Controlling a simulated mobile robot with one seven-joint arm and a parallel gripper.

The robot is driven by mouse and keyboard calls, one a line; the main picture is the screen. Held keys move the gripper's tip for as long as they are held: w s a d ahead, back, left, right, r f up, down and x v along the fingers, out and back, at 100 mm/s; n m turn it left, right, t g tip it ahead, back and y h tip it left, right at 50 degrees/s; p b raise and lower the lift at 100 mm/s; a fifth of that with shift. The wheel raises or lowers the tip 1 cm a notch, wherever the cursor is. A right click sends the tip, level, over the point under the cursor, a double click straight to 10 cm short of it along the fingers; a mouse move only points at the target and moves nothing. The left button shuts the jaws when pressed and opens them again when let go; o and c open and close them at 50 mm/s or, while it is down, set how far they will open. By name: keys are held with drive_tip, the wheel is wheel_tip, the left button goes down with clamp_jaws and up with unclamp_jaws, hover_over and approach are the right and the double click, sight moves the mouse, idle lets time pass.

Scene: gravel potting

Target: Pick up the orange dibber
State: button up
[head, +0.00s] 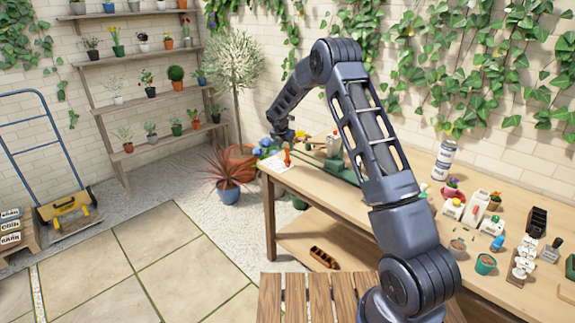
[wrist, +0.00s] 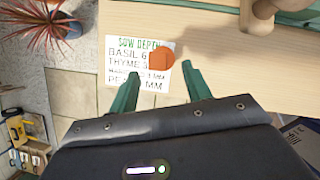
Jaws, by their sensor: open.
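The orange dibber (head: 287,157) shows small and upright at the far left end of the potting bench (head: 445,250), by a white card (head: 274,164). In the wrist view the orange dibber (wrist: 161,57) appears end-on over the printed sow-depth card (wrist: 125,50). My gripper (wrist: 161,73) is open, with its two green fingers apart. The dibber's orange end lies between and just beyond the fingertips in that picture, with no contact visible. In the head view my gripper (head: 282,136) hangs just above the dibber. How much height separates them is hard to tell.
A wooden knobbed tool (wrist: 262,12) lies right of the fingers in the wrist view. Green items (head: 338,167) sit right of the dibber. Several pots, bottles and a black caddy (head: 536,221) crowd the bench's near right. A spiky red plant in a blue pot (head: 229,190) stands off the bench's left end.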

sight(288, 152)
drive_tip(key=x, duration=0.7)
drive_tip(key=shift+w+d, duration=0.1)
drive_tip(key=shift+w, duration=0.05)
clamp_jaws()
